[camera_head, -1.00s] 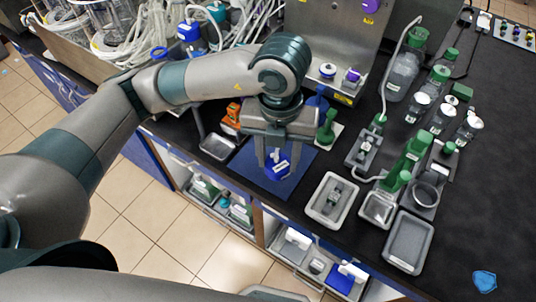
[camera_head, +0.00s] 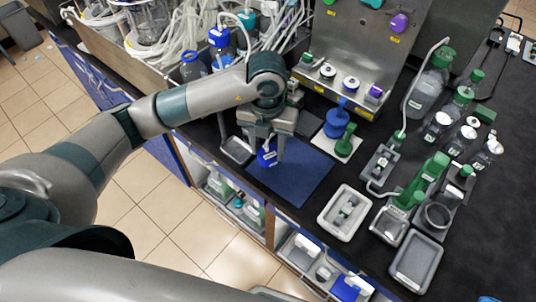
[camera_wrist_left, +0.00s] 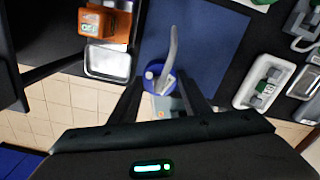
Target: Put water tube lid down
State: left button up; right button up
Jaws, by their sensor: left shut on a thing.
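My left gripper (camera_head: 267,143) is shut on a blue lid (camera_head: 267,157) with a white label. In the left wrist view, the blue lid (camera_wrist_left: 153,76) sits between the two fingers of the left gripper (camera_wrist_left: 160,104), with a grey tube (camera_wrist_left: 173,45) sticking out of it. The lid is near the left edge of a blue mat (camera_head: 302,180). I cannot tell whether it touches the mat or hangs just above it. My right gripper is not in view.
A grey metal tray (camera_head: 236,151) lies left of the mat, with an orange box (camera_wrist_left: 104,20) behind it. A blue object (camera_head: 337,124) and a green stand (camera_head: 345,142) are behind the mat. White tray (camera_head: 345,212) and glassware are right. The bench's front edge is close.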

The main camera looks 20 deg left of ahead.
aim_at(268, 152)
pick_arm(q)
jog(key=shift+f+p, duration=0.4)
jog(key=shift+f, duration=0.05)
notch_tip(268, 152, down, 2)
jog(key=shift+f+p, duration=0.1)
jog(key=shift+p, duration=0.4)
jog(key=shift+f, duration=0.4)
jog(key=shift+f, duration=0.1)
jog(key=shift+f, duration=0.15)
jog(key=o, duration=1)
jog(key=shift+o, duration=0.2)
